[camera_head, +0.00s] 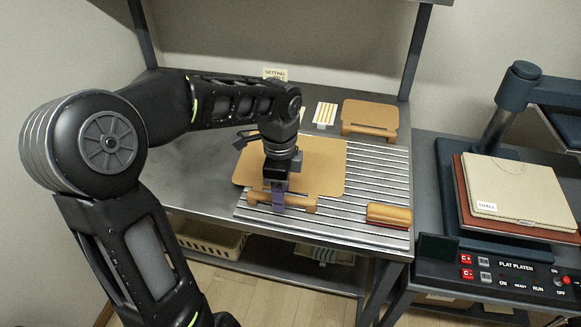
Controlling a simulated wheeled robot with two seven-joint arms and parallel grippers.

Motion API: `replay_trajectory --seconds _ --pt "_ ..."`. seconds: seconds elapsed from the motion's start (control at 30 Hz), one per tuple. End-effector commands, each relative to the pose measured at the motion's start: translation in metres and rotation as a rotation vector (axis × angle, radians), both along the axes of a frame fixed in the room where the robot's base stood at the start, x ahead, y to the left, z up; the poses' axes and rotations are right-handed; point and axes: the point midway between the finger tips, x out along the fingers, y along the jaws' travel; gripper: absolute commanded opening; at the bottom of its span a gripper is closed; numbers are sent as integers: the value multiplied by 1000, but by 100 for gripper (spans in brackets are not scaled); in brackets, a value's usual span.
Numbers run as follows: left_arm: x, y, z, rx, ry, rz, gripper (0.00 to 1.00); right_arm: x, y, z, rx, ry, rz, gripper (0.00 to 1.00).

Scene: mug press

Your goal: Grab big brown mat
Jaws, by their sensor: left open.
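The big brown mat (325,165) lies flat on the slatted part of the metal table, with a thick brown handle bar (300,203) along its front edge. My left gripper (279,207) points down at the middle of this handle, with its purple-grey fingers at the bar. The jaws are open. The fingers hide the middle of the handle, and my arm hides part of the mat's back left area. I cannot tell whether the fingers touch the bar. My right gripper is not in view.
A smaller brown mat with a handle (370,115) lies at the back right. A wooden block with a red underside (388,215) sits at the front right. A striped card (325,114) stands behind. A flat press with a pad labelled SMALL (518,187) is at right.

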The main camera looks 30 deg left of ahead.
Motion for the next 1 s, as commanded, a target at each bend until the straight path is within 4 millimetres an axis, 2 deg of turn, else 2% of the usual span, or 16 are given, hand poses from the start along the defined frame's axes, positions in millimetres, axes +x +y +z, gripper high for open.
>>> replay_trajectory --seconds 0.03,0.17,0.77,1.0 --pt "0 0 -8 -1 3 -1 45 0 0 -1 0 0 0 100" --pt "0 -1 -18 -2 -1 -1 45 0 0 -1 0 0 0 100" --pt "0 0 -18 -1 -2 -1 45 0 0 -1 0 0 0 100" --pt "0 0 -18 -1 -2 -1 26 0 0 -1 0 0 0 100"
